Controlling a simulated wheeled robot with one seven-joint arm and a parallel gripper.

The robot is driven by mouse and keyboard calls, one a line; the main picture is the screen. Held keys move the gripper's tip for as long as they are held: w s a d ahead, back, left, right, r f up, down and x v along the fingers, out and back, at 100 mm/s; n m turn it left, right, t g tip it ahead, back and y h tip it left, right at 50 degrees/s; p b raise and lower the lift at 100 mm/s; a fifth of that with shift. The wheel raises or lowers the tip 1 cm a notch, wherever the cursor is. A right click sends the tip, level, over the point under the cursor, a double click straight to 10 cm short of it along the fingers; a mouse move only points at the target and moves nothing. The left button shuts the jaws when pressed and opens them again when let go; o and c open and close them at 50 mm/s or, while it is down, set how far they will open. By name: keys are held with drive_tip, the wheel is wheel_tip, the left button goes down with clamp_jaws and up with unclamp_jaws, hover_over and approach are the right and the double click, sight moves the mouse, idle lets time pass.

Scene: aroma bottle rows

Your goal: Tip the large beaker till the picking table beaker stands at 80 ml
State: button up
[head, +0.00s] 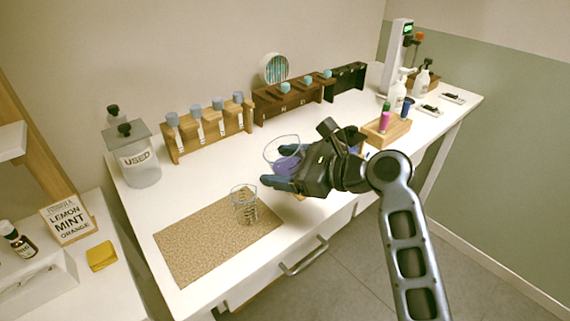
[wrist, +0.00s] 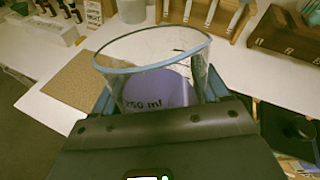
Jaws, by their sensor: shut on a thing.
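My gripper (head: 283,183) is shut on the large beaker (head: 283,148), which holds purple liquid. The hand hides much of its lower part in the head view. In the wrist view the large beaker (wrist: 150,50) shows a "250 ml" mark and purple liquid (wrist: 158,88); it looks close to upright. The smaller picking table beaker (head: 244,204) stands on a tan mat (head: 200,240), to the left of and below my gripper in the head view. It is clear with dark marks, and I see no coloured liquid in it. The two beakers are apart.
A wooden rack with several blue-capped tubes (head: 205,132) and a dark rack (head: 290,97) stand along the back. A jar marked USED (head: 140,165) is at the left. A wooden tray (head: 387,132) with bottles is to the right. The mat's left part is bare.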

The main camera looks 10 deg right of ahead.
drive_tip(key=shift+a+n+h, duration=0.3)
drive_tip(key=shift+a+h, duration=0.1)
drive_tip(key=shift+h, duration=0.2)
drive_tip(key=shift+a+r+n+g+h, duration=0.35)
drive_tip(key=shift+a+r+h, duration=0.2)
drive_tip(key=shift+r+h, duration=0.2)
idle(0.6)
drive_tip(key=shift+f+n+h+b, duration=0.4)
drive_tip(key=shift+h+b, duration=0.15)
drive_tip(key=shift+b, duration=0.2)
idle(0.5)
drive_tip(key=shift+f+n+h+b, duration=0.35)
drive_tip(key=shift+h+b, duration=0.45)
drive_tip(key=shift+b, duration=0.2)
idle(0.5)
drive_tip(key=shift+r+p, duration=0.15)
drive_tip(key=shift+p, duration=0.75)
drive_tip(key=shift+p, duration=1)
idle(1.4)
